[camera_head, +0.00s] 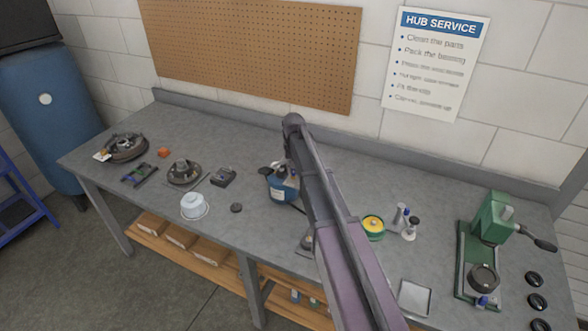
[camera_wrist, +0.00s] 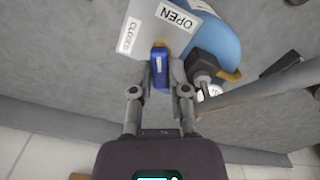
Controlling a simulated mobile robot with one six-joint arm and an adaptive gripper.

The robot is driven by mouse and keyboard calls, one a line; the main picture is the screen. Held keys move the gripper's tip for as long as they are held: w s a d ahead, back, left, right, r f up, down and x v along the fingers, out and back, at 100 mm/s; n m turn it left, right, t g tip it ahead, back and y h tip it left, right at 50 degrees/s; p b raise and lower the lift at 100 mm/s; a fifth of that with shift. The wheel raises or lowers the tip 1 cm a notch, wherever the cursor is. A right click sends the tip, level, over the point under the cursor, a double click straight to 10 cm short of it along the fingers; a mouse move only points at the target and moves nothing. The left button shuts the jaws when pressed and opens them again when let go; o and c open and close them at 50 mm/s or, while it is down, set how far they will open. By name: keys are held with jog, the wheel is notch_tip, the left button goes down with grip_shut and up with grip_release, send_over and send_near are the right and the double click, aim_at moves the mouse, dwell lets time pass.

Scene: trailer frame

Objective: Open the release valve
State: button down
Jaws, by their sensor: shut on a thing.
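My gripper (camera_wrist: 160,82) is shut on the blue handle, one finger on each side. The blue rounded body (camera_wrist: 222,45) behind the plate matches the blue unit (camera_head: 283,190) on the bench in the head view. There, my arm hides the gripper and the handle.
A black fitting (camera_wrist: 203,66) and a grey bar (camera_wrist: 265,92) lie close right of my gripper. On the grey bench (camera_head: 265,235), hub parts (camera_head: 184,172) and a white container (camera_head: 193,206) stand left; a yellow-topped tin (camera_head: 373,227) and green press (camera_head: 490,240) stand right.

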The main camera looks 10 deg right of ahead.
jog(key=m, duration=0.5)
jog(key=shift+s, duration=0.1)
jog(key=shift+m, duration=0.3)
jog(key=c, duration=0.6)
grip_release()
jog(key=shift+n, duration=0.5)
